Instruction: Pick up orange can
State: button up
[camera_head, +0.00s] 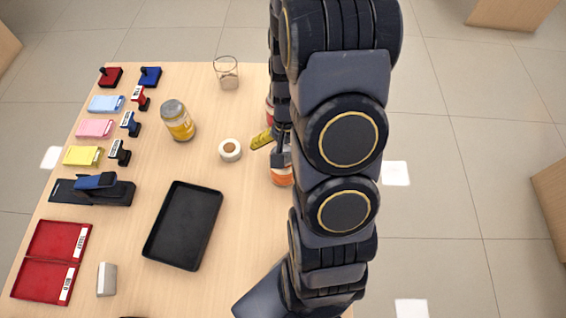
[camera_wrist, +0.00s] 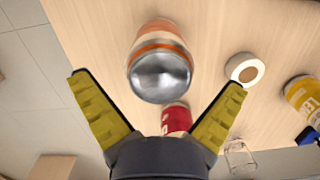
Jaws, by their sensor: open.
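The orange can (camera_head: 282,176) stands on the table in the head view, partly hidden behind my arm. In the wrist view the orange can (camera_wrist: 160,66) shows its silver top and orange band, beyond and between my spread fingertips. My gripper (camera_wrist: 158,88) is open, with two yellow-padded fingers and nothing between them. In the head view my gripper (camera_head: 270,145) is beside the can, largely covered by my arm. I cannot tell the exact gap between fingers and can.
A red can (camera_wrist: 177,118) is close to the orange can. A tape roll (camera_head: 230,150), a yellow-labelled jar (camera_head: 178,122) and a glass (camera_head: 227,75) stand to the left. A black tray (camera_head: 183,225) lies nearer. The table between tape roll and tray is clear.

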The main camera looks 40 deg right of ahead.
notch_tip(320, 180, down, 2)
jog(key=shift+s+a+f, duration=0.1)
jog(key=shift+f, duration=0.1)
jog(key=c, duration=1.1)
jog(key=shift+c, duration=0.2)
